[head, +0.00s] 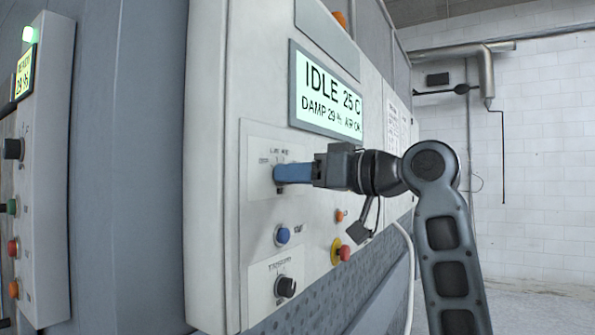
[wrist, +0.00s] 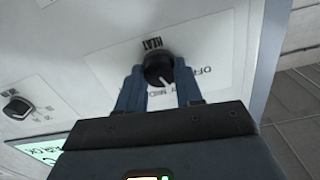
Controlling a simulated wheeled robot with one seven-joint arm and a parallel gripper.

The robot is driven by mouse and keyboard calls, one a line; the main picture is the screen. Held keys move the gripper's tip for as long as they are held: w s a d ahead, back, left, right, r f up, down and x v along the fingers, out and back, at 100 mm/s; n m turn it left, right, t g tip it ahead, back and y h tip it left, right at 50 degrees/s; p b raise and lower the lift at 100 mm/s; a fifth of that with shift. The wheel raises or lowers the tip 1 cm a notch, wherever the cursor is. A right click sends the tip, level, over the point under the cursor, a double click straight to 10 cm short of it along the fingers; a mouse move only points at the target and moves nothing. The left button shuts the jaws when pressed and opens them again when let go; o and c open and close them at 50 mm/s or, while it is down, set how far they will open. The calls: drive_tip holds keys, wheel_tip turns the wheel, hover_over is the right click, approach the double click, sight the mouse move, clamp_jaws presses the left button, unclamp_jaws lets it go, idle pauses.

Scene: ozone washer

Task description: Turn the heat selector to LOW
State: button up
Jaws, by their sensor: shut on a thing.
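The heat selector (wrist: 157,67) is a round black knob on a white plate (wrist: 215,52) marked HEAT in the wrist view. A short white pointer line on it faces the lower right of that picture. The position lettering is upside down and partly covered, with OFF at the right of the knob. My gripper (head: 280,174) is shut on the knob, with one blue finger at each side. In the head view the fingers meet the upper plate of the machine's front and hide the knob.
A display (head: 327,92) reading IDLE 25 C is just above my gripper. Below are a blue button (head: 283,235), another black knob (head: 286,286) and a red button on yellow (head: 344,253). A grey box with coloured buttons (head: 13,248) is at the left. Open floor lies at the right.

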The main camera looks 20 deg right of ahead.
idle(0.3)
drive_tip(key=o, duration=1)
drive_tip(key=shift+o, duration=0.2)
drive_tip(key=b+v, duration=0.2)
drive_tip(key=v, duration=0.5)
drive_tip(key=shift+s+d, duration=0.25)
drive_tip(key=shift+s, duration=0.1)
